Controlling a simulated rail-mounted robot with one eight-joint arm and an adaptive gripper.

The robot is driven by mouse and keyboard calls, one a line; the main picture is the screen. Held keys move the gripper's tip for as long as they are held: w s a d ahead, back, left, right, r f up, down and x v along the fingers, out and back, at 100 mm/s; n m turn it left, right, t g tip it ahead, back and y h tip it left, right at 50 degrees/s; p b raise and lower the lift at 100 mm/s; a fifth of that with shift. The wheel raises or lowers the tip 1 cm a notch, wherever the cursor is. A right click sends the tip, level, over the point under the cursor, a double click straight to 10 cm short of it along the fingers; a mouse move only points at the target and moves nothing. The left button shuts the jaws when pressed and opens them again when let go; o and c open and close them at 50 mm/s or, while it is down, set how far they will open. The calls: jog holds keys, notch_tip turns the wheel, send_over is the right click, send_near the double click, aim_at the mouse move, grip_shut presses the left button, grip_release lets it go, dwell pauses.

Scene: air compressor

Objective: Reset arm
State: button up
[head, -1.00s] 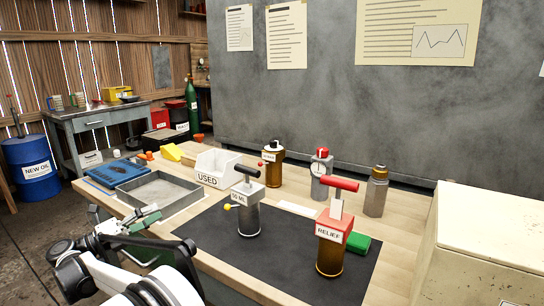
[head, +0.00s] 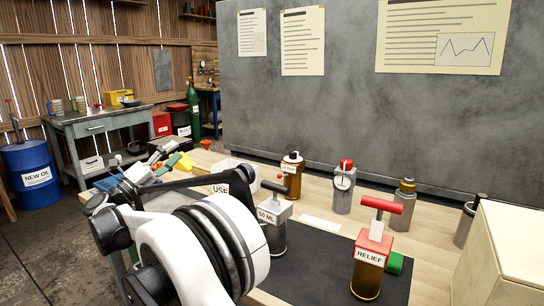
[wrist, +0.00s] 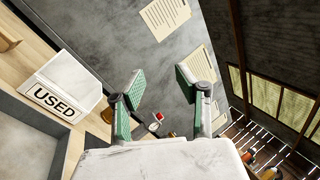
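My gripper (head: 165,163) is raised in front of the left part of the workbench in the head view. In the wrist view my gripper (wrist: 160,84) has its two green-padded fingers spread apart, with nothing between them. My arm's white and black links fill the lower middle of the head view and hide part of the bench. The wrist view is tilted and looks past the fingers toward the grey wall.
The white USED bin (wrist: 58,92) is left of the fingers in the wrist view. The 50 ML pump (head: 274,224), RELIEF unit (head: 370,262) and several bottles stand on the bench. A cream box (head: 505,255) is at right.

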jog(key=w+d+r+n+t+y+p, duration=0.25)
jog(key=d+r+n+y, duration=0.3)
jog(key=r, duration=0.45)
jog(key=w+d+r+n+t+y+p, duration=0.15)
jog(key=d+r+n+t+y, duration=0.3)
jog(key=r, duration=0.55)
jog(key=s+d+r+n+g+y+p, duration=0.1)
jog(key=s+d+r+n+g+y, duration=0.1)
jog(key=s+d+n+y, duration=0.25)
jog(key=s+d+r+n+g+y+p, duration=0.1)
jog(key=d+r+n+g+y, duration=0.2)
jog(key=d+n, duration=0.4)
jog(key=s+d+f+n+g+h+p, duration=0.1)
jog(key=s+d+f+g, duration=0.3)
jog(key=s+d+f, duration=0.5)
jog(key=s+d+f+n+g+h+p, duration=0.1)
jog(key=s+d+f+n+g+p, duration=0.2)
jog(key=s+d+f, duration=0.6)
jog(key=s+d+f+n+g+h+p, duration=0.2)
jog(key=s+d+f, duration=0.7)
jog(key=s, duration=1.2)
jog(key=d+n+g, duration=0.1)
jog(key=n+g, duration=0.1)
jog(key=g, duration=0.2)
jog(key=shift+s+f+p, duration=0.15)
jog(key=shift+f+p, duration=0.05)
jog(key=shift+p, duration=0.1)
